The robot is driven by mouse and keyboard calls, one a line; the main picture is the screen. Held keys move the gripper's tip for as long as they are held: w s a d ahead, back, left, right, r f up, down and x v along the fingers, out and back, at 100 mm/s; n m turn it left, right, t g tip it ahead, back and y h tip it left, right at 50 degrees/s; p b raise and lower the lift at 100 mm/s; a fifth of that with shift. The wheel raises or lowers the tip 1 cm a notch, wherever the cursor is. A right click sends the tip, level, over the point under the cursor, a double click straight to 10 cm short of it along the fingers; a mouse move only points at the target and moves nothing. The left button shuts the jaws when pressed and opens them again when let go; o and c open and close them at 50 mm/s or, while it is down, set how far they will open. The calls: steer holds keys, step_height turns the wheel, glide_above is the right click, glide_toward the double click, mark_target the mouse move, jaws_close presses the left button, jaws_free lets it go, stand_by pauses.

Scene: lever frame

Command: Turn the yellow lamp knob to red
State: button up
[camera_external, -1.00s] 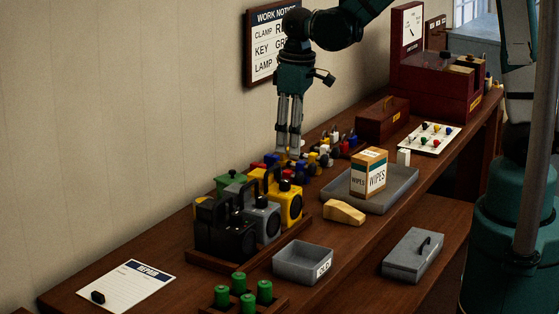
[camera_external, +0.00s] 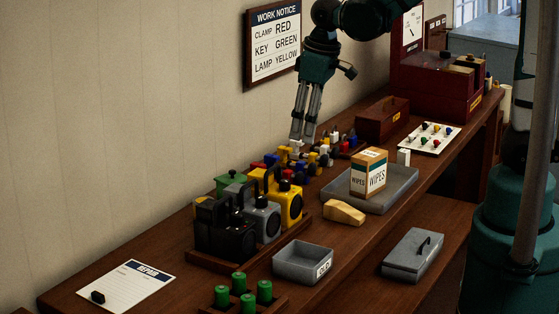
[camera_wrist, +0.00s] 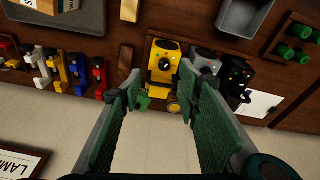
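The yellow lamp (camera_external: 290,203) stands in a wooden tray between the grey lamp and the row of small coloured pieces. In the wrist view the yellow lamp (camera_wrist: 157,75) lies just beyond my fingertips, with its round black knob (camera_wrist: 165,64) facing up in the picture. A pale mark shows on the knob; which colour it points to is too small to tell. My gripper (camera_external: 304,139) is above and behind the lamp, over the small pieces. In the wrist view my gripper (camera_wrist: 160,90) is open and empty, its green-padded fingers wide apart, touching nothing I can see.
The grey lamp (camera_external: 262,218) and black lamp (camera_external: 225,238) stand beside the yellow one. A green object (camera_external: 230,179) is behind them. A wall notice (camera_external: 273,43) reads clamp red, key green, lamp yellow. A wipes box (camera_external: 368,176) stands on a grey tray (camera_external: 398,192).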

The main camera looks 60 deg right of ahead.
steer(key=s+d+r+m+t+b, duration=0.2)
steer(key=s+t+b, duration=0.3)
steer(key=s, duration=1)
steer(key=shift+s+d+b, duration=0.35)
steer(key=shift+d+b, duration=0.3)
steer(key=shift+b, duration=0.55)
stand_by(1.0)
steer(key=shift+s+r, duration=0.1)
steer(key=shift+r, duration=0.1)
stand_by(0.6)
steer(key=w+a+f+n+g+p, duration=0.1)
steer(key=w+a+g+p, duration=0.15)
steer(key=w, duration=0.45)
steer(key=w+a+g+p, duration=0.15)
steer(key=w+p, duration=0.25)
steer(key=w, duration=0.4)
steer(key=shift+w+a+f+n+g+p, duration=0.2)
steer(key=shift+w+f+g+p, duration=0.4)
steer(key=shift+w+f, duration=0.55)
steer(key=shift+w+a+f+n+g+p, duration=0.2)
steer(key=shift+w+f+g+p, duration=0.2)
steer(key=shift+w+f+p, duration=0.7)
steer(key=shift+w+a+f+n+g+p, duration=0.2)
steer(key=shift+w+f+g, duration=0.45)
steer(key=shift+f, duration=0.95)
